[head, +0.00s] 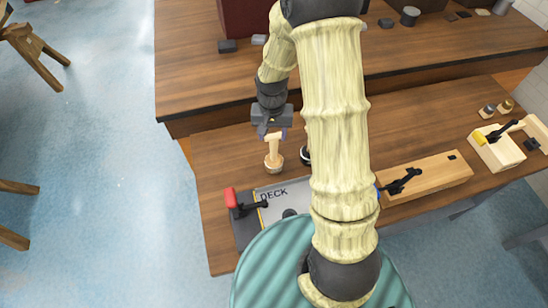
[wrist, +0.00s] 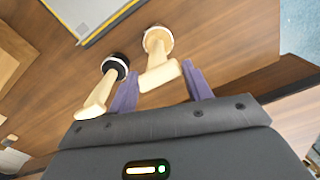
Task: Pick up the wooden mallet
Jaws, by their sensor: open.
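The wooden mallet (head: 273,160) stands head down on the lower bench, its pale handle pointing up. In the wrist view the wooden mallet (wrist: 157,42) has a light round head. My gripper (head: 273,131) is above it in the head view. In the wrist view my gripper (wrist: 160,72) is open, its purple fingers on either side of the handle's end. A second mallet with a black head (wrist: 116,66) stands just left of the left finger in the wrist view; in the head view this black-headed mallet (head: 305,156) is partly hidden by my arm.
A grey board marked DECK (head: 272,193) with a red-handled clamp (head: 232,198) lies in front of the mallets. A wooden block with a black clamp (head: 430,177) is to the right. The raised shelf (head: 200,85) rises behind.

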